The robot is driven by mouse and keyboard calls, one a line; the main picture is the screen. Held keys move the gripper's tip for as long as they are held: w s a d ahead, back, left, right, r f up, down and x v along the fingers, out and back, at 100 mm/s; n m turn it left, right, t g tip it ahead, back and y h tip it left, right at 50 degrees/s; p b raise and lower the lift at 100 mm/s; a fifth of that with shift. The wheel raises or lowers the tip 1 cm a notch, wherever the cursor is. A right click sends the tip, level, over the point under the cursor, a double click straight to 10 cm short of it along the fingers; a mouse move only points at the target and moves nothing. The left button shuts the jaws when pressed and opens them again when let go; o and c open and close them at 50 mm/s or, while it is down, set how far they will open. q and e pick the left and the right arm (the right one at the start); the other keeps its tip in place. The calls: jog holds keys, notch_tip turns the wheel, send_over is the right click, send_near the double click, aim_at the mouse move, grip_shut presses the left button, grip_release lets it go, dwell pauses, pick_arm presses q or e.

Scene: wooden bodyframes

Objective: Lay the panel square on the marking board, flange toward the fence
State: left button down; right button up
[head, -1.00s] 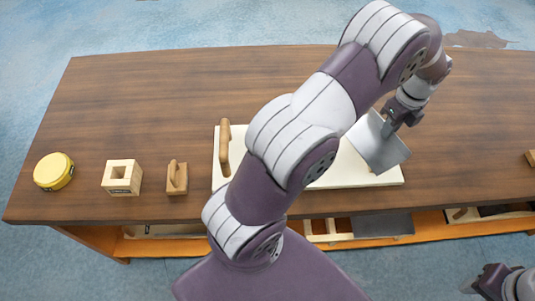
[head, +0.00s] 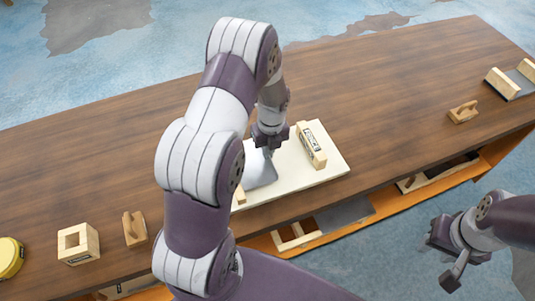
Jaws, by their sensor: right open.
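The grey metal panel (head: 262,171) is at the left part of the cream marking board (head: 328,165), partly hidden by my arm. My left gripper (head: 267,147) is shut on the panel's upper edge. I cannot tell whether the panel touches the board, and its flange is not clear. The fence (head: 312,145), a labelled wooden block, stands on the board to the right of the panel, with a gap between. My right gripper (head: 449,254) is open and empty, in front of the bench at the lower right.
A hollow wooden block (head: 78,244), a small handled wooden tool (head: 134,229) and a yellow round item (head: 9,257) lie on the left of the bench (head: 400,100). Another wooden tool (head: 463,112) lies right. A lower shelf holds a grey sheet (head: 343,214). The bench behind the board is clear.

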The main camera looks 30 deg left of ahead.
pick_arm(q)
notch_tip(320, 180, down, 3)
jog(key=shift+f, duration=0.1)
jog(key=c, duration=1.3)
grip_release()
notch_tip(320, 180, up, 12)
jog(key=n, duration=0.1)
jog(key=s+d+r+n, duration=0.1)
jog(key=s+n, duration=0.3)
jog(key=n, duration=0.4)
jog(key=s+d+r+n+t, duration=0.1)
jog(key=s+d+n, duration=0.3)
jog(key=n, duration=0.4)
jog(key=s+d+r+n+t, duration=0.1)
jog(key=s+d+r+n, duration=0.1)
jog(key=s+n, duration=0.3)
jog(key=shift+s+d+r+n+h+b, duration=0.2)
jog(key=shift+d+n, duration=0.1)
jog(key=shift+n, duration=0.7)
jog(key=shift+s+d+r+n+h+b, duration=0.1)
jog(key=shift+d+r+n+b, duration=0.15)
jog(key=shift+n, duration=0.75)
jog(key=shift+f, duration=0.1)
